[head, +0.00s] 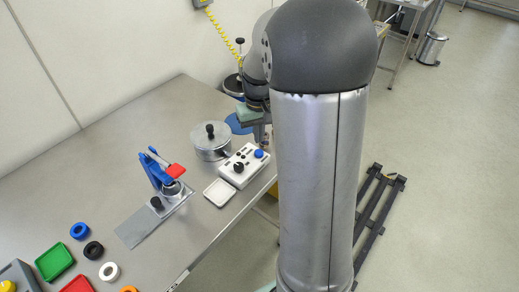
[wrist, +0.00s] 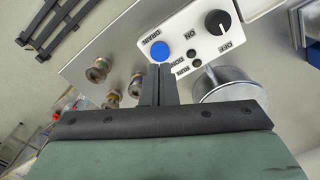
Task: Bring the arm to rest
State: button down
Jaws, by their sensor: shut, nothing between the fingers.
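My gripper (wrist: 158,72) is shut and empty, its two dark fingers together in the wrist view. The fingertips show just beside the blue button (wrist: 160,51) of a white control box (wrist: 200,28); I cannot tell whether they touch it. In the head view my gripper (head: 265,140) hangs over the right end of the control box (head: 245,178), partly hidden by my arm. The box has a black knob (wrist: 217,22) with ON and OFF marks and a DRAIN label by the button.
A lidded metal pot (head: 210,142) stands behind the box, a white tray (head: 219,192) in front. A blue press (head: 163,178) with a red part is to the left. Coloured rings and trays, including a green tray (head: 55,262), lie at the near left. Bare table (head: 90,170) lies further left.

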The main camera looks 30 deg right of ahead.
notch_tip(320, 180, up, 2)
jog(key=shift+r+p, duration=0.15)
jog(key=shift+p, duration=0.35)
jog(key=s+a+r, duration=0.1)
jog(key=s+a, duration=0.5)
jog(key=s, duration=0.4)
jog(key=s+a+r+n, duration=0.1)
jog(key=s+a, duration=0.6)
jog(key=s, duration=0.3)
jog(key=shift+a+t, duration=0.15)
jog(key=shift+t, duration=0.25)
dwell(4.3)
